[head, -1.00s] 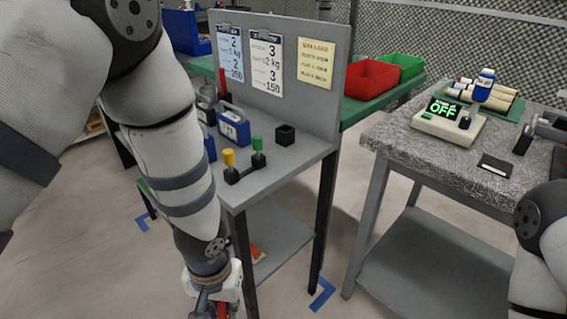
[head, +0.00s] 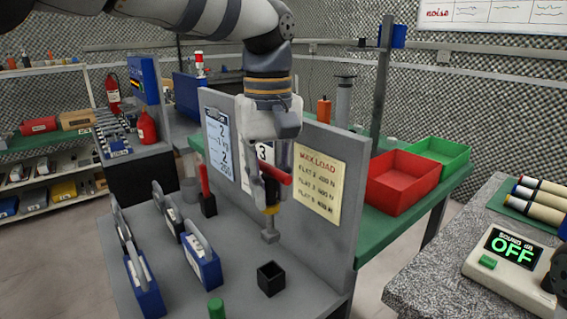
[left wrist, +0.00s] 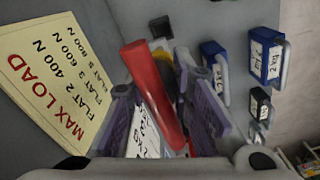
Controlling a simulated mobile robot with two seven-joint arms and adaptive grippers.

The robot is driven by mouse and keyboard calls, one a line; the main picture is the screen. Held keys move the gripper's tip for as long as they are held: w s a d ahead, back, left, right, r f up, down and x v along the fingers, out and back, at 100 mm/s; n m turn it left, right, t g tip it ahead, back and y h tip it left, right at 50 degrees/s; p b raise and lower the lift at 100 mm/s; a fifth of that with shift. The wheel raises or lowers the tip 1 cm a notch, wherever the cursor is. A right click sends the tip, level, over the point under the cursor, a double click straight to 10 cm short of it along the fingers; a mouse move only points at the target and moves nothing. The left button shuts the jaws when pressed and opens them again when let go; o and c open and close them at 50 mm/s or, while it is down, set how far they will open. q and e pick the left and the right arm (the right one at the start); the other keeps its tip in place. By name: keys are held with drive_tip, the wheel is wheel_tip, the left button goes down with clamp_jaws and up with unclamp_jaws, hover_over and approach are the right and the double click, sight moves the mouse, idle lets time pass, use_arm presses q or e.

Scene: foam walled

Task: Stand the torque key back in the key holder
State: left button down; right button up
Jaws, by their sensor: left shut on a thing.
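My left gripper (head: 268,192) hangs over the grey bench, shut on the torque key. The key has a red handle (head: 277,172), a yellow collar and a grey socket end pointing down. In the left wrist view its red handle (left wrist: 152,90) slants between the fingers. The key holder looks to be the open black square box (head: 271,278) on the bench. The key's lower end is above and behind it in the picture, apart from it. The box's inside is dark. My right gripper is not in view.
An upright panel with a yellow load sign (head: 318,185) stands close behind the gripper. Blue weights (head: 202,262) with handles stand to the left. A red-handled tool (head: 206,190) stands by the panel. A green knob (head: 216,309) is at the front.

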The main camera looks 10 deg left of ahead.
sight(270, 237)
use_arm(q)
drive_tip(key=shift+s+r, duration=0.2)
drive_tip(key=shift+s, duration=0.4)
drive_tip(key=shift+w+f, duration=0.1)
drive_tip(key=shift+f, duration=2.75)
drive_tip(key=shift+f, duration=2.75)
drive_tip(key=c, duration=1.3)
unclamp_jaws()
drive_tip(key=shift+c, duration=0.2)
wheel_tip(270, 237, up, 12)
drive_tip(key=shift+d, duration=0.1)
drive_tip(key=shift+f, duration=0.1)
